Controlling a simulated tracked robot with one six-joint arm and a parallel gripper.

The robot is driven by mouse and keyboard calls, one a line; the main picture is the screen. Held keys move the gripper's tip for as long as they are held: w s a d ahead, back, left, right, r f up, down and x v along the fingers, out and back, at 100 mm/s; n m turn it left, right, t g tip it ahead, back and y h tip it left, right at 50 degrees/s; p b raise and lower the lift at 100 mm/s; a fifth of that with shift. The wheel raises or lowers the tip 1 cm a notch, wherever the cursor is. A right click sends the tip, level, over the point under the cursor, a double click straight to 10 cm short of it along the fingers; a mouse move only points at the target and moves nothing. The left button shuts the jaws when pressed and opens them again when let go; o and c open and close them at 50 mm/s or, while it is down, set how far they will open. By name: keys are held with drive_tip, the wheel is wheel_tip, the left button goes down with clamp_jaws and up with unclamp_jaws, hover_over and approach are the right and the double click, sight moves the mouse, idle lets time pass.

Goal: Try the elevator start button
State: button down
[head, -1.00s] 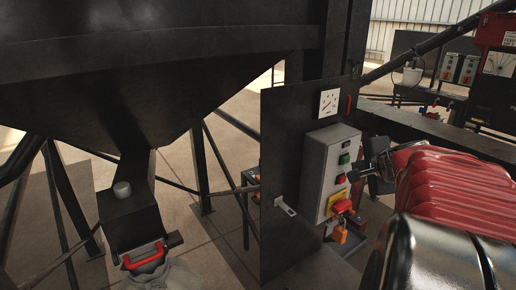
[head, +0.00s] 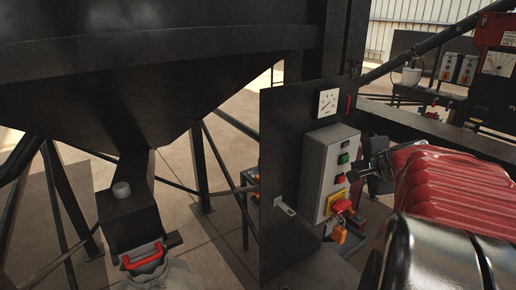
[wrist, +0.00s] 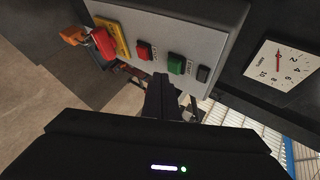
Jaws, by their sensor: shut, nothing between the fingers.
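A grey control box (head: 324,172) is on a dark panel. It has a green button (head: 343,158) with a red button (head: 340,178) below it. In the wrist view the green button (wrist: 176,64) and red button (wrist: 146,51) carry small labels too blurred to read; a black square part (wrist: 203,74) is beside the green one. My gripper (head: 358,175) is shut and empty, just right of the box face. In the wrist view its fingertips (wrist: 160,78) point at the box, near the red and green buttons. I cannot tell whether they touch it.
A red switch (head: 341,206) on a yellow plate (head: 325,207) holds an orange padlock (head: 340,234) low on the box. A dial gauge (head: 328,102) is above the box; it also shows in the wrist view (wrist: 280,65). A black hopper (head: 140,80) fills the left.

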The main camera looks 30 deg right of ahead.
drive_tip(key=shift+w, duration=0.1)
drive_tip(key=shift+w+a, duration=0.1)
drive_tip(key=shift+w, duration=0.25)
drive_tip(key=shift+w, duration=0.4)
idle(1.2)
drive_tip(key=shift+s, duration=0.85)
drive_tip(key=s, duration=0.5)
drive_tip(key=shift+d, duration=0.3)
idle(0.4)
idle(0.6)
